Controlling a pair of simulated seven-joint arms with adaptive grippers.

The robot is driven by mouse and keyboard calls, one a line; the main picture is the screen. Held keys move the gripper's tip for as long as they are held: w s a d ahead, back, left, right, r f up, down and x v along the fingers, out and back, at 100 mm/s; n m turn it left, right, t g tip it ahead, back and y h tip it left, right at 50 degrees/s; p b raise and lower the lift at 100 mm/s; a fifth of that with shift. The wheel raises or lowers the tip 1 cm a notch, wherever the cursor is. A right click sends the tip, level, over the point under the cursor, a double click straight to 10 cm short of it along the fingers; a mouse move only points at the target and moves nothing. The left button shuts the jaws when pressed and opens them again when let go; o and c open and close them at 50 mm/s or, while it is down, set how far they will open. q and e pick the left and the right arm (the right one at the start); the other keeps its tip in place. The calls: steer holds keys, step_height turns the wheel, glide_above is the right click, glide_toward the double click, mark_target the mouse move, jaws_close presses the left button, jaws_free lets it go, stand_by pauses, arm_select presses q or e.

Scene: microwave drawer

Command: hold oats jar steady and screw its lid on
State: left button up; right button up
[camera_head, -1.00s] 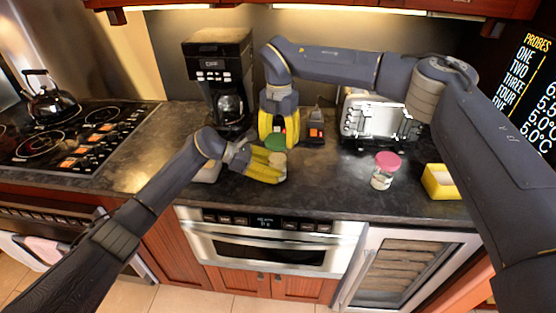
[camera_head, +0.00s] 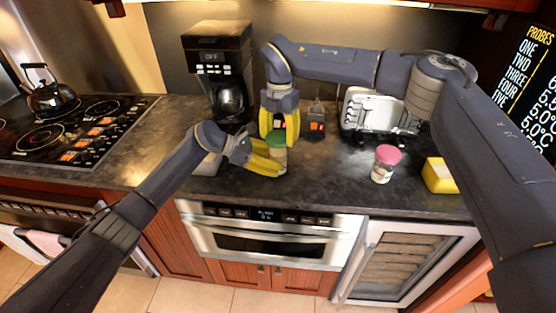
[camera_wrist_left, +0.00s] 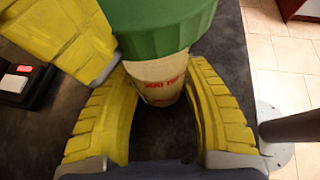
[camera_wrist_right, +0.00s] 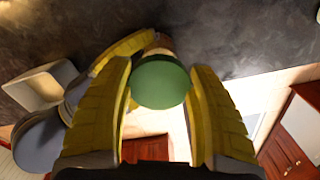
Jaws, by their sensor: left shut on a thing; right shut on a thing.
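The oats jar (camera_head: 279,155) is pale with a green lid (camera_head: 278,138) and stands near the counter's front edge, in front of the coffee maker. My left gripper (camera_head: 276,168) is shut around the jar body from the left. The left wrist view shows the jar body (camera_wrist_left: 160,82) with red lettering between its fingers. My right gripper (camera_head: 279,132) points down from above and is shut on the green lid, which also shows between its fingers in the right wrist view (camera_wrist_right: 160,82). The lid sits over the jar's mouth; the thread is hidden.
A glass jar with a pink lid (camera_head: 386,157) stands to the right, with a yellow box (camera_head: 438,176) beyond it. A toaster (camera_head: 370,112), a coffee maker (camera_head: 220,75) and a small black device with orange parts (camera_head: 316,122) stand behind. A cooktop (camera_head: 75,130) is at left.

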steer(key=shift+f, duration=1.15)
stand_by(4.3)
arm_select(q)
steer(key=o, duration=0.3)
steer(key=c, duration=1)
arm_select(e)
steer(key=o, duration=0.8)
steer(key=c, duration=1.4)
arm_select(q)
steer(key=shift+s+d, duration=0.1)
arm_select(e)
steer(key=m, duration=0.4)
steer(key=shift+m, duration=0.4)
